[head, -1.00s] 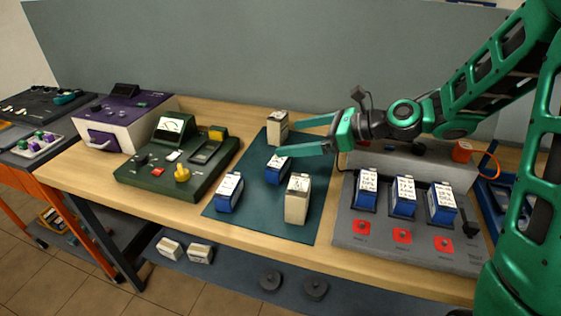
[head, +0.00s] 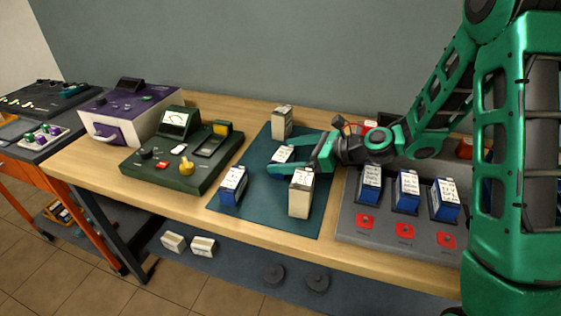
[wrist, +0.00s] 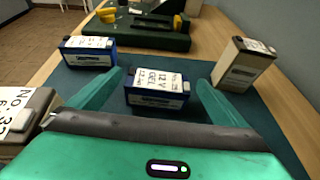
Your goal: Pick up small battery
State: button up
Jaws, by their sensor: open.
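A small blue battery with a white top label (head: 283,153) stands upright on the dark green mat (head: 268,212). In the wrist view this battery (wrist: 157,97) shows "12 V GEL" on its label and lies between my fingers. My gripper (head: 274,156) is open, low over the mat, with one finger on each side of the battery. In the wrist view my gripper (wrist: 160,78) shows a gap on both sides of it. I cannot tell whether either finger touches it.
Another blue battery (head: 232,186) stands left on the mat. Cream batteries stand in front (head: 301,193) and behind (head: 282,122). A grey charger (head: 385,236) holds several blue batteries at right. A green meter unit (head: 178,160) stands left. Bare mat lies between the two left blue batteries.

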jog(key=shift+x, duration=0.9)
jog(key=shift+r, duration=0.1)
jog(key=c, duration=1.6)
